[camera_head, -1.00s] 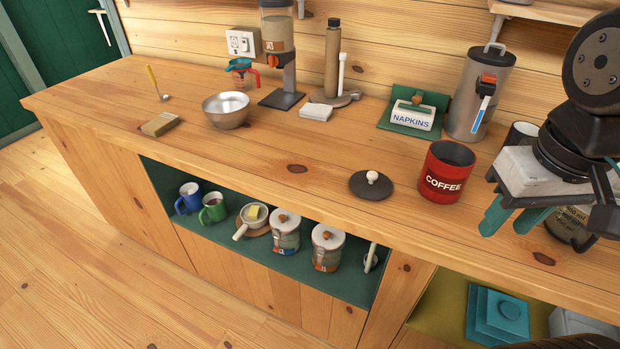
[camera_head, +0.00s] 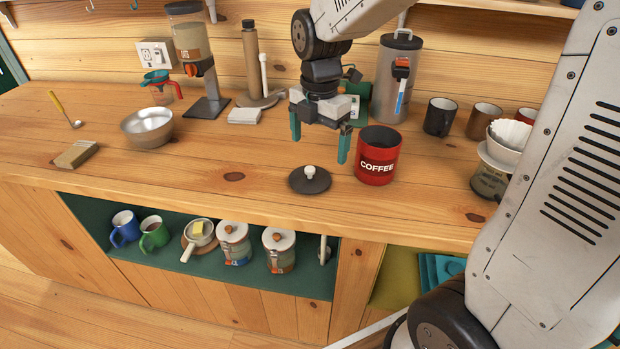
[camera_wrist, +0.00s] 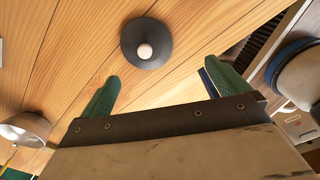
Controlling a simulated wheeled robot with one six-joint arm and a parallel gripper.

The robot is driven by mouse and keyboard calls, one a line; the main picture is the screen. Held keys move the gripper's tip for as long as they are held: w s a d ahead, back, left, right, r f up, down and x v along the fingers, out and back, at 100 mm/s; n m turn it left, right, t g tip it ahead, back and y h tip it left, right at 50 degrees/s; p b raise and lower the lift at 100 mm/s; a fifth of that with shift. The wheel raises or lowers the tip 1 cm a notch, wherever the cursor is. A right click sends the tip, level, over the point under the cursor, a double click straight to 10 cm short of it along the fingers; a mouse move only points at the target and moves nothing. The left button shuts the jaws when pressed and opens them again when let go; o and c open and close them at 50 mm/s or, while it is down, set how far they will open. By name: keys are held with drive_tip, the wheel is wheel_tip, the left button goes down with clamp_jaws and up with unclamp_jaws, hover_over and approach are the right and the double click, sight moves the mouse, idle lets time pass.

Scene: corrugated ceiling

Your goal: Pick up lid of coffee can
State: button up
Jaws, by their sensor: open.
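The lid (camera_head: 310,180) is a dark grey disc with a white knob, lying flat on the wooden counter. The red coffee can (camera_head: 375,160) stands open-topped just to its right. My gripper (camera_head: 319,145) points down with green fingers apart, empty, above the counter near the lid. In the wrist view my gripper (camera_wrist: 165,92) shows both green fingers open, and the lid (camera_wrist: 145,44) lies beyond the fingertips, between their lines and apart from them.
A steel canister (camera_head: 398,80) stands behind the can. Mugs (camera_head: 440,116) and a dripper (camera_head: 505,142) are at right. The counter left of the lid is clear.

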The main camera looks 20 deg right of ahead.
sight(309, 169)
drive_tip(key=w+f+n, duration=0.1)
drive_tip(key=w+n, duration=0.1)
drive_tip(key=shift+w+a+f+n, duration=0.1)
drive_tip(key=shift+a+f+n, duration=0.1)
drive_tip(key=shift+f+n, duration=0.15)
drive_tip(key=shift+w+f, duration=0.15)
drive_tip(key=shift+f, duration=0.25)
drive_tip(key=f, duration=0.7)
drive_tip(key=shift+a+f, duration=0.2)
drive_tip(key=shift+a, duration=0.05)
drive_tip(key=c, duration=0.7)
